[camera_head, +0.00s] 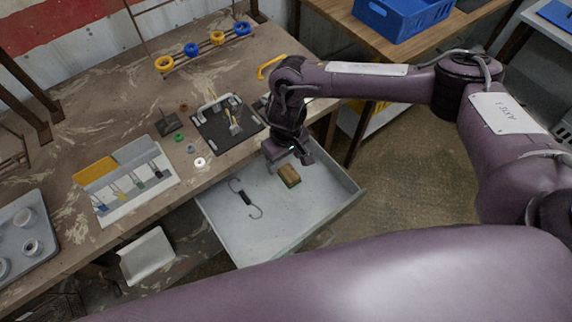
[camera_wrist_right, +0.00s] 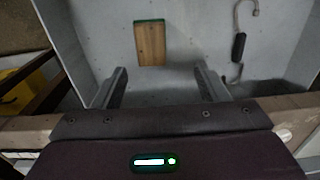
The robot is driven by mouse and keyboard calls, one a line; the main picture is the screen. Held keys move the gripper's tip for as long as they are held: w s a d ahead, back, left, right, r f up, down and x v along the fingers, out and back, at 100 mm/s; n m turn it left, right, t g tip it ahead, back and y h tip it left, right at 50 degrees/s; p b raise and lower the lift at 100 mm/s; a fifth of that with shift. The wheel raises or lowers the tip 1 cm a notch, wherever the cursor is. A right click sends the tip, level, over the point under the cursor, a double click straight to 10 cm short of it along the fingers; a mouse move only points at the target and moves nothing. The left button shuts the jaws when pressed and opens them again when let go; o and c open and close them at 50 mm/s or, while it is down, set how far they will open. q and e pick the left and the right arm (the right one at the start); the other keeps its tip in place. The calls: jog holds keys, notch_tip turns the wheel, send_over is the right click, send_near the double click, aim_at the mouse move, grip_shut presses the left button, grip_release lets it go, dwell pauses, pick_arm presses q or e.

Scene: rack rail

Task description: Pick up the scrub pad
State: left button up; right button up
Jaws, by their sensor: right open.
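The scrub pad (camera_head: 289,176) looks like a small brown, wood-toned block lying in an open grey drawer (camera_head: 238,221). In the right wrist view the pad (camera_wrist_right: 150,45) shows a thin green edge along its far side. My right gripper (camera_head: 294,160) is above the back part of the drawer, close to the pad. In the wrist view its two fingers (camera_wrist_right: 161,82) are spread and empty, with the pad beyond the tips, slightly left of centre. The fingers do not touch the pad. My left gripper is not in view.
The drawer walls surround both. The workbench (camera_head: 100,110) above holds a dark tray (camera_head: 228,125), several rings and a tool rack. A blue crate (camera_head: 402,17) stands on another table.

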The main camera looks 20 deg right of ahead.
aim_at(289, 173)
jog(key=shift+w+d, duration=0.15)
jog(key=shift+d, duration=0.45)
jog(key=shift+f, duration=0.25)
jog(key=shift+s+f, duration=0.25)
jog(key=shift+f, duration=0.6)
notch_tip(289, 173, down, 5)
jog(key=shift+r+p, duration=0.2)
jog(key=shift+p, duration=0.6)
jog(key=shift+f, duration=0.3)
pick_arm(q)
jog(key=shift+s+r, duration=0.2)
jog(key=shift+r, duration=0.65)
pick_arm(e)
jog(key=c, duration=1.1)
